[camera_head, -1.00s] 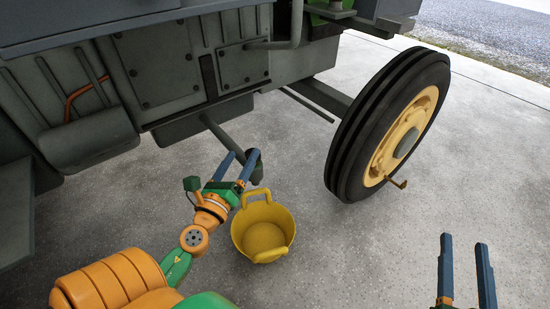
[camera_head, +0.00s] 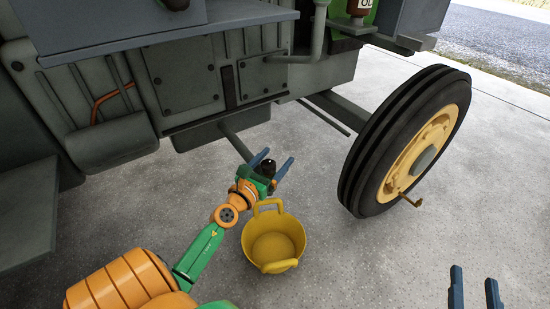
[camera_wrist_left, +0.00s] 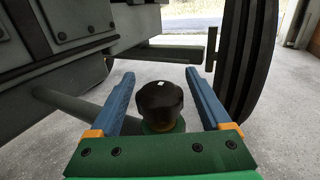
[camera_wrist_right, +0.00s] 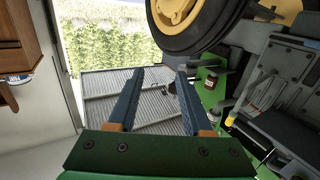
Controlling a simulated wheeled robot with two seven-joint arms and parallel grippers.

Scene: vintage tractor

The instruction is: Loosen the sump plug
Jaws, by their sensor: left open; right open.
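A black ribbed knob with a white mark, which looks like the sump plug (camera_wrist_left: 158,102), is at the end of a grey pipe (camera_wrist_left: 75,106) under the tractor. In the head view the plug (camera_head: 268,164) is partly hidden by my left gripper (camera_head: 277,157). In the left wrist view my left gripper (camera_wrist_left: 160,73) is open, with one finger on each side of the plug and gaps visible on both sides. My right gripper (camera_head: 473,276) is open and empty at the lower right, away from the plug. It also shows empty in the right wrist view (camera_wrist_right: 160,72).
A yellow bucket (camera_head: 273,243) stands on the concrete floor just below my left gripper. The tractor's front wheel (camera_head: 405,140) is to the right. The grey tractor body (camera_head: 185,78) hangs above. Floor between bucket and right gripper is clear.

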